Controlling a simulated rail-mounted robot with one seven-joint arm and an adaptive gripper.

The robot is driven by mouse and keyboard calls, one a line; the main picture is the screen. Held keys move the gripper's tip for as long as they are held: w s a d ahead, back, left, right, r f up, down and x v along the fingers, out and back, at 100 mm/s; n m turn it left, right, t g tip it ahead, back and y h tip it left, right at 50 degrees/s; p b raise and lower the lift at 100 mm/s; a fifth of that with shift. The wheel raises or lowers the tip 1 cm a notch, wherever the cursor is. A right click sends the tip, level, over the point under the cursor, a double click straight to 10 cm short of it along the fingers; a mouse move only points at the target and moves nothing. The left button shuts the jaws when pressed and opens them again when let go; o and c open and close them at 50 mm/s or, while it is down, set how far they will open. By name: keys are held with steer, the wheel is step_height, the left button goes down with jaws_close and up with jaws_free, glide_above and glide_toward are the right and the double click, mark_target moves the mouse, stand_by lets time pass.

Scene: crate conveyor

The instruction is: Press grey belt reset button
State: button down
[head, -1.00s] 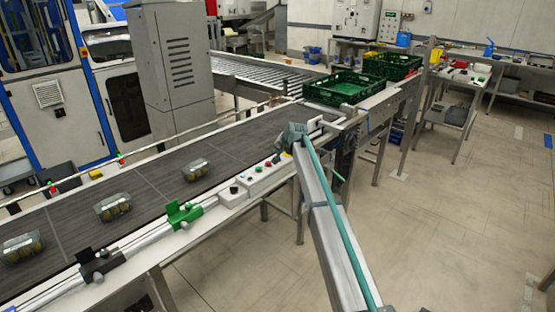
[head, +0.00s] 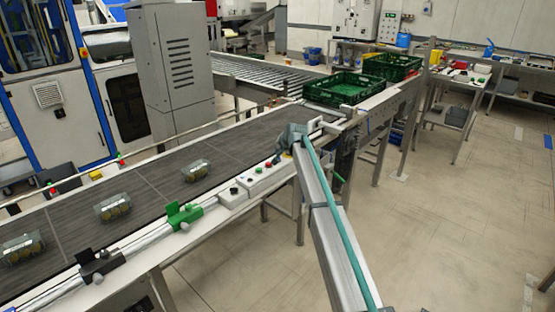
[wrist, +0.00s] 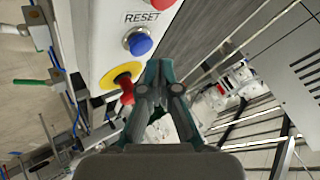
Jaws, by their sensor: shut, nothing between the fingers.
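In the wrist view a pale control box (wrist: 97,40) carries a blue button (wrist: 138,42) with the word RESET printed beside it. A red mushroom knob on a yellow disc (wrist: 125,88) sits on the same box, and part of another red button (wrist: 163,3) shows at the top edge. My gripper (wrist: 160,66) is shut and empty. In the picture its fingertips lie just below and right of the blue button; I cannot tell the depth gap. In the head view my gripper (head: 291,136) hangs by the conveyor's near edge, beyond the row of small buttons.
The dark grey belt (head: 140,176) bears several clear packs (head: 196,171). A green clamp (head: 184,215) and guide rail line its near side. Green crates (head: 343,88) stand at the far end. A tall grey cabinet (head: 172,65) stands behind the belt. The floor at right is clear.

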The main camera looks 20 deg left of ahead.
steer(key=shift+f, duration=0.1)
steer(key=shift+f, duration=0.35)
steer(key=shift+f+b, duration=0.5)
stand_by(0.9)
stand_by(0.3)
steer(key=shift+r, duration=0.9)
steer(key=shift+r+p, duration=1)
steer(key=shift+r, duration=1.55)
